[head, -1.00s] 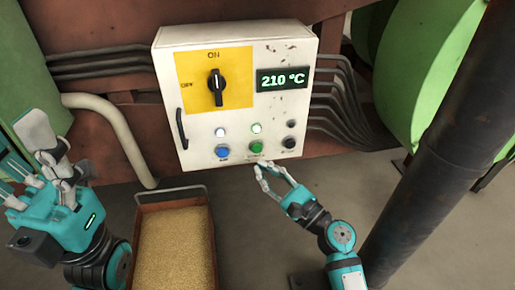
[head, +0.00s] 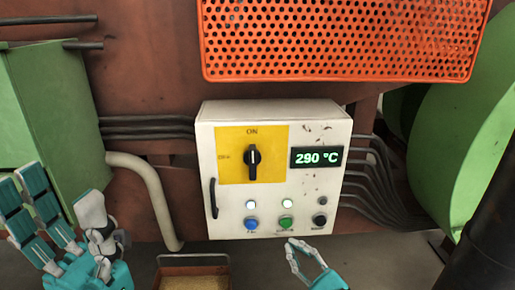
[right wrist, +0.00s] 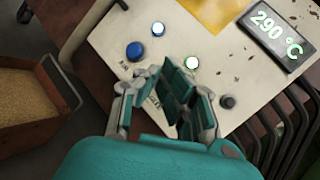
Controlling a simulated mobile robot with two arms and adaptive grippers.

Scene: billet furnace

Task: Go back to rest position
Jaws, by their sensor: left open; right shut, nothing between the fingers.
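My left gripper (head: 70,232) is open and empty at the lower left of the head view, in front of the green housing. My right gripper (head: 303,258) is shut and empty at the bottom of the head view, just below the control box. It also shows in the right wrist view (right wrist: 172,98), in front of the box's button row. The white control box (head: 330,128) has a black rotary switch (head: 253,161) pointing up to ON. Its display (head: 316,157) reads 290 °C. Two white lamps are lit above the blue button (head: 251,223) and the green button (head: 285,222).
An orange perforated panel (head: 340,40) is above the box. A bin of yellow grain (head: 195,271) is below, and also at the left of the right wrist view (right wrist: 25,105). A dark post (head: 485,235) stands at the right. A pale pipe (head: 150,185) runs left of the box.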

